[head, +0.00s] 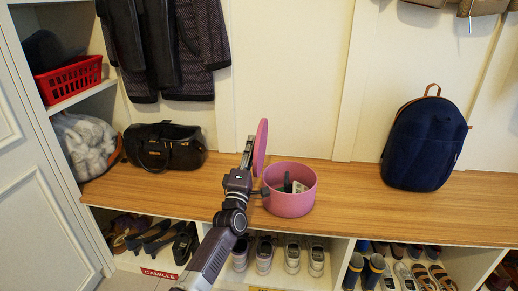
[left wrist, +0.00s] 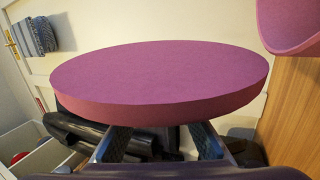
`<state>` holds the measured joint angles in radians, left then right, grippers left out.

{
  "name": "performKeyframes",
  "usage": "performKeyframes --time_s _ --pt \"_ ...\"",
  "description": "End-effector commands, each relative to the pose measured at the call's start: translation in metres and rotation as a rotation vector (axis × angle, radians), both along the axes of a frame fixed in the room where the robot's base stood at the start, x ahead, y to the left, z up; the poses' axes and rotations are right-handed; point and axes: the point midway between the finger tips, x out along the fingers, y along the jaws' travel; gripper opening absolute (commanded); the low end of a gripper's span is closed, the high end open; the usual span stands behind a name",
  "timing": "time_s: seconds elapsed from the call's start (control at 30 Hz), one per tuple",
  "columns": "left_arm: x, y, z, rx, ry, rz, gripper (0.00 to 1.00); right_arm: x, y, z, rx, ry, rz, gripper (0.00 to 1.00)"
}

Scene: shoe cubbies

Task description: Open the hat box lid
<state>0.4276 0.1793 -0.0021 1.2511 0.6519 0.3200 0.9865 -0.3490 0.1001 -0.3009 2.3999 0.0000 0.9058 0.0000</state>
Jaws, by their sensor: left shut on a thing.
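The round pink hat box (head: 290,203) stands on the wooden bench top with its top open. A dark item and a pale item show inside it. Its pink lid (head: 261,146) is off the box, held almost on edge above and left of the rim. My left gripper (head: 248,152) is shut on the lid at its edge. In the left wrist view the lid (left wrist: 160,80) fills the middle, with the fingers of my left gripper (left wrist: 160,135) below it, their tips partly hidden. Part of the box (left wrist: 290,25) shows at upper right. My right gripper is not in view.
A black handbag (head: 165,146) stands on the bench (head: 345,215) at left, and a navy backpack (head: 425,140) at right. Coats (head: 165,45) hang behind. Shoe cubbies lie below the bench. The bench between box and backpack is clear.

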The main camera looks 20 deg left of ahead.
Motion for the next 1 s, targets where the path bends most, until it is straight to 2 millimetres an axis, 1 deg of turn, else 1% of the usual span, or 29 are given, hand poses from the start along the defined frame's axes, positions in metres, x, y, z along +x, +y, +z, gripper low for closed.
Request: performKeyframes --time_s 0.03,0.2,0.4,0.63,1.0 --pt "-0.001 0.003 -0.003 -0.034 -0.008 0.001 0.00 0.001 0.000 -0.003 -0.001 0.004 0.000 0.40" --pt "-0.003 0.013 -0.007 -0.137 -0.032 0.000 0.00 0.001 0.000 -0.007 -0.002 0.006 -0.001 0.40" --pt "-0.005 0.019 -0.011 -0.215 -0.050 0.000 0.00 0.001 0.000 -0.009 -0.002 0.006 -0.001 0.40" --pt "-0.005 0.023 -0.013 -0.251 -0.058 -0.001 0.00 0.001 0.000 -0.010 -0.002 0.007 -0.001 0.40" --pt "-0.006 0.023 -0.013 -0.254 -0.059 -0.001 0.00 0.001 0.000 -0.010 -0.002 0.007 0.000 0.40"
